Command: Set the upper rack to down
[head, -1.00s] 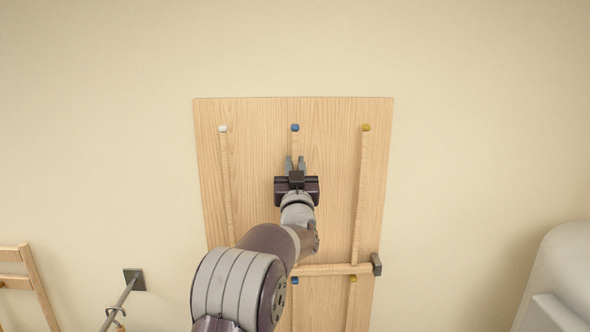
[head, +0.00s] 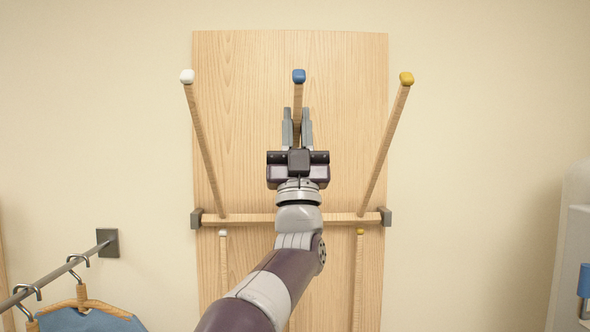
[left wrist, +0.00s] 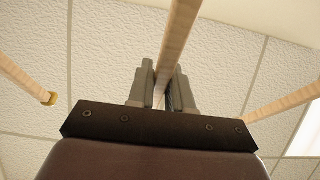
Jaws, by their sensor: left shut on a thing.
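The upper rack is three wooden rods joined to a crossbar (head: 250,219) on a tall wooden board (head: 245,60). Its rods end in a white tip (head: 187,76), a blue tip (head: 299,76) and a yellow tip (head: 406,79). The rods lean out from the board, spreading toward the camera at their tips. My left gripper (head: 297,115) is shut on the middle rod just below the blue tip. In the left wrist view the middle rod (left wrist: 179,35) runs between the fingers. My arm hides the rod's lower part. My right gripper is not in view.
Below the crossbar, a lower set of rods with a white tip (head: 222,233) and a yellow tip (head: 360,232) lies along the board. A wall rail (head: 60,267) with hooks and a blue garment (head: 90,321) is at lower left. A pale rounded object (head: 572,240) stands at right.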

